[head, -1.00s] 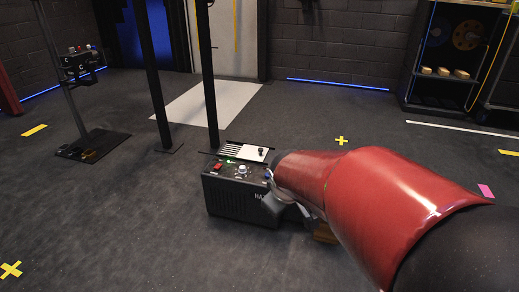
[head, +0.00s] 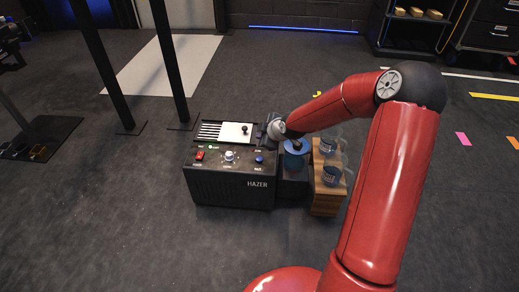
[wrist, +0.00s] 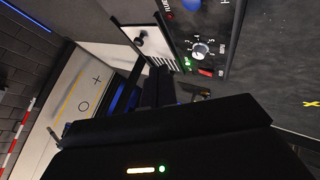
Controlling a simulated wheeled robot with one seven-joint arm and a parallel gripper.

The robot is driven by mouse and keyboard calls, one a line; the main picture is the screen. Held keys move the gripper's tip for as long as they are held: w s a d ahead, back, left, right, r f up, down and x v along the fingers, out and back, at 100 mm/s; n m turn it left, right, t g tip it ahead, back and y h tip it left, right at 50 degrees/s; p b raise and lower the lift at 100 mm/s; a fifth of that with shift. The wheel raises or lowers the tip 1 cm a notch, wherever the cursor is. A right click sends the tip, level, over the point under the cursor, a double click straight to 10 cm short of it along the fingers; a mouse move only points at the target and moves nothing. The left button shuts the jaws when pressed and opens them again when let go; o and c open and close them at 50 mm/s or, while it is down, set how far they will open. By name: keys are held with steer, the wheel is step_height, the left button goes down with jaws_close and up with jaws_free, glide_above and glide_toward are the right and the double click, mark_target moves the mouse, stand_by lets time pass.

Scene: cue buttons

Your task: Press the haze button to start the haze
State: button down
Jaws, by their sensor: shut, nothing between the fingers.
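The black hazer box (head: 228,188) stands on the floor at the centre of the head view, with HAZER on its front. Its top panel holds a red rocker switch (head: 200,156), a dial knob (head: 229,156), a lit green lamp and a blue round button (head: 260,160). The small labels are too blurred to read. In the wrist view the blue button (wrist: 191,5) is at the top edge, beside the dial (wrist: 200,48) and red switch (wrist: 205,72). My gripper (wrist: 160,72) is shut and empty, apart from the blue button. The wrist hides its fingertips in the head view.
Two black posts (head: 166,60) rise behind the hazer. The floor in front and left is clear.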

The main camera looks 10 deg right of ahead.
mark_target(261, 160)
steer(key=shift+w, duration=0.15)
step_height(261, 160, down, 9)
steer(key=b, duration=0.7)
stand_by(2.1)
steer(key=shift+f+b, duration=0.35)
steer(key=shift+b, duration=0.05)
steer(key=shift+f, duration=0.5)
stand_by(0.5)
steer(key=shift+r, duration=0.1)
steer(key=shift+r+p, duration=0.5)
steer(key=shift+r, duration=0.3)
